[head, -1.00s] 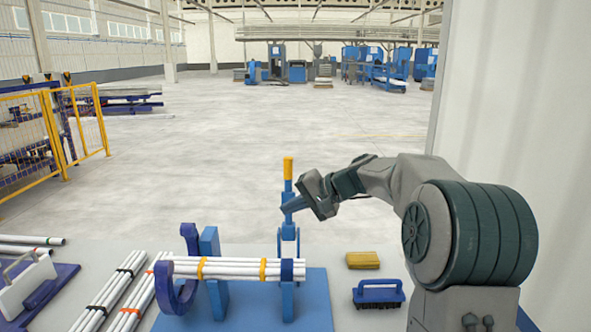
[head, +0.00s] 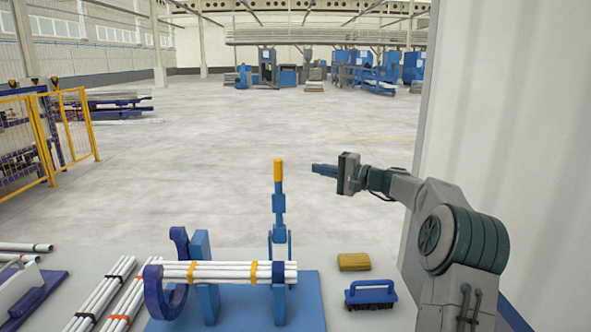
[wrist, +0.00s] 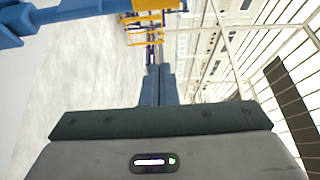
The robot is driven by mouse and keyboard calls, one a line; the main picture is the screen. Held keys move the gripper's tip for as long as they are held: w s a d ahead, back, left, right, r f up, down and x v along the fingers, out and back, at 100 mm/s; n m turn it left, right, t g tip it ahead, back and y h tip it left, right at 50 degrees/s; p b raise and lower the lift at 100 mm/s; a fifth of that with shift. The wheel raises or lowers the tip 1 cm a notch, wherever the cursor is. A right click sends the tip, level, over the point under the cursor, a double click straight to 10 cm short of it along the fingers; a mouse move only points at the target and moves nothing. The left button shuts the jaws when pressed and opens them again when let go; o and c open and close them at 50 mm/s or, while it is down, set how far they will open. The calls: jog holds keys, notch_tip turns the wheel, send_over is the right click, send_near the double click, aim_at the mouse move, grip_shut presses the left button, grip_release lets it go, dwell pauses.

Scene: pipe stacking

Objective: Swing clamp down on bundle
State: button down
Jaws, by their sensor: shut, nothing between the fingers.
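The clamp lever (head: 279,202) is blue with a yellow grip (head: 278,170) and stands upright behind the right end of the bundle. The bundle of white pipes (head: 225,267) lies across two blue supports, tied with yellow bands.
A yellow block (head: 354,262) and a blue brush (head: 370,294) lie right of the blue base plate (head: 308,300). More pipes (head: 104,292) lie at left. Space above the table is open.

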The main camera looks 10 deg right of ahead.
jog(key=w+a+p, duration=0.2)
jog(key=a+p, duration=0.2)
jog(key=a, duration=0.5)
jog(key=shift+w, duration=0.4)
jog(key=shift+s+f+b, duration=0.1)
jog(key=shift+b, duration=0.3)
